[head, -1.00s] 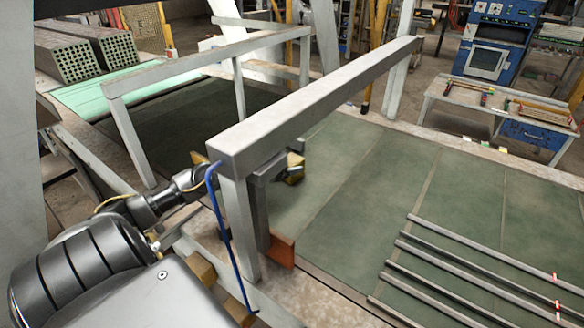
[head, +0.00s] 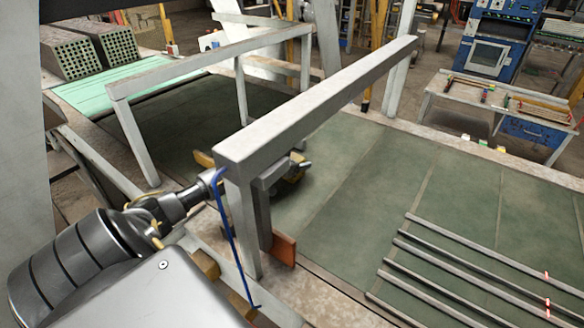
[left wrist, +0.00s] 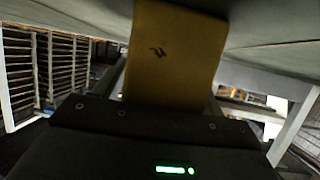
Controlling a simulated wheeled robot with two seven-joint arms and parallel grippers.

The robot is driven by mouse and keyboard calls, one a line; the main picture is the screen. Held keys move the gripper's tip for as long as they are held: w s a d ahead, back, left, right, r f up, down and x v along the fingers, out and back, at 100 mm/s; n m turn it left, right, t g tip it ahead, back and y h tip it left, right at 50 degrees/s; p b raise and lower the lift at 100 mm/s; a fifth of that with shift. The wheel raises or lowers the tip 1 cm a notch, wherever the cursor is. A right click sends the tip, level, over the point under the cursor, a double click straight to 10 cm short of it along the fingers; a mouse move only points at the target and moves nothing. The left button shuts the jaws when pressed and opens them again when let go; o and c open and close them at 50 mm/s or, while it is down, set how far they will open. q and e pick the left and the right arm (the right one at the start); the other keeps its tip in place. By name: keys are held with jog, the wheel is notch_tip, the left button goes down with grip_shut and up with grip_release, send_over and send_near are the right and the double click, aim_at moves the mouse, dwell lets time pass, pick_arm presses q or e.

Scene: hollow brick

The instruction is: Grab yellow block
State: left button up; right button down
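My left gripper (head: 292,172) is behind and beneath the near end of the grey beam in the head view, with dark and yellow parts showing. The beam post hides much of it, so its opening is unclear. A yellow piece (head: 204,159) shows just left of the beam end, partly hidden; I cannot tell whether it is a block. In the left wrist view a wide yellow piece (left wrist: 174,55) with a small dark mark rises beyond the black gripper body; I cannot tell whether it is a finger or a block. My right gripper is not in view.
The grey beam (head: 330,98) on posts stands close around my left arm. An orange-brown plate (head: 284,250) is at the post's foot. Yellowish blocks (head: 206,264) lie under the near rail. Grey bars (head: 470,262) lie on the right; the green surface (head: 385,190) between is clear.

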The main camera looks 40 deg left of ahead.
pick_arm(q)
jog(key=c, duration=1)
